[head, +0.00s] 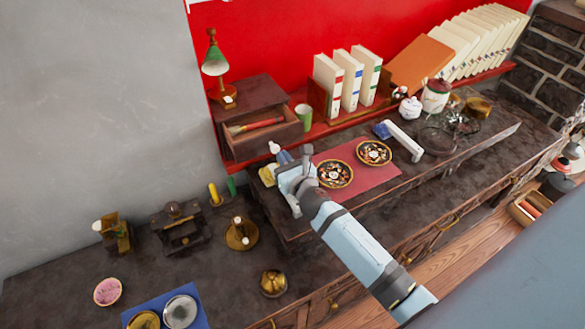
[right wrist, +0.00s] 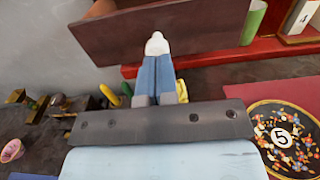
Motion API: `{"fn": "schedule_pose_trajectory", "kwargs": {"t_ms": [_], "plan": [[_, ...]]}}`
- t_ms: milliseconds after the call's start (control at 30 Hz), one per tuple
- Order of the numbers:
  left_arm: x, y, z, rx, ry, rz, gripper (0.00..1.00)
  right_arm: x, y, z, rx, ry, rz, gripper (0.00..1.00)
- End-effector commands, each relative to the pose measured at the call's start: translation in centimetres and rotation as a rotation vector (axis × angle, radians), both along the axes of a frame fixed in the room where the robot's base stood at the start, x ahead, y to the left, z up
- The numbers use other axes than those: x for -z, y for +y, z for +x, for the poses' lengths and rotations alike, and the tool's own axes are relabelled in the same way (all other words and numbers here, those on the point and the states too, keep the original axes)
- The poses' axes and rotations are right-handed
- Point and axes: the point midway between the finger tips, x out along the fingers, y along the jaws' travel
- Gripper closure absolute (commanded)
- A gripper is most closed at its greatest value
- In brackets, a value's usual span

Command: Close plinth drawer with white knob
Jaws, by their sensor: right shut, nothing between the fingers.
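The plinth (head: 250,97) is a dark brown box against the red backing, with a green-shaded lamp on top. Its drawer (head: 262,140) stands pulled open, and a brush and a red item lie in it. The white knob (head: 274,147) is on the drawer's front; it also shows in the right wrist view (right wrist: 157,44) against the brown drawer front (right wrist: 205,25). My right gripper (head: 283,157) is shut and empty, its blue fingers (right wrist: 158,72) pointing at the knob. The tips are at or just short of the knob; I cannot tell if they touch. My left gripper is not in view.
A green cup (head: 304,117) stands right of the drawer. Two patterned plates (head: 374,153) lie on a red mat (head: 378,179) right of my gripper. A yellow item (head: 267,175) lies below the drawer. Brass pieces (head: 241,234) stand on the lower counter.

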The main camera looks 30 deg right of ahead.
Motion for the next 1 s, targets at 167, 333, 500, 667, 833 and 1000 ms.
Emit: {"fn": "schedule_pose_trajectory", "kwargs": {"t_ms": [167, 333, 500, 667, 833, 1000], "plan": [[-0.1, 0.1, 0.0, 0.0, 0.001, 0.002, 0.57, 0.0, 0.0, 1.2, -0.001, 0.001, 0.001, 1.0], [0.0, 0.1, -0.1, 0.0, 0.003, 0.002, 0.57, 0.1, 0.0, 1.4, -0.001, 0.001, 0.0, 1.0], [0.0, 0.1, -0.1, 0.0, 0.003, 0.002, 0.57, 0.1, 0.0, 1.4, -0.001, 0.001, 0.0, 1.0], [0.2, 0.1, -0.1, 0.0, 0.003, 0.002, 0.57, 0.0, -0.1, 2.8, -0.002, -0.002, -0.001, 1.0], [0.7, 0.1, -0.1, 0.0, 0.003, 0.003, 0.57, 0.0, -0.4, 6.9, -0.002, -0.004, -0.003, 1.0], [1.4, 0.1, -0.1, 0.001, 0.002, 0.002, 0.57, 0.2, -0.5, 10.5, -0.002, -0.001, -0.002, 1.0]]}}
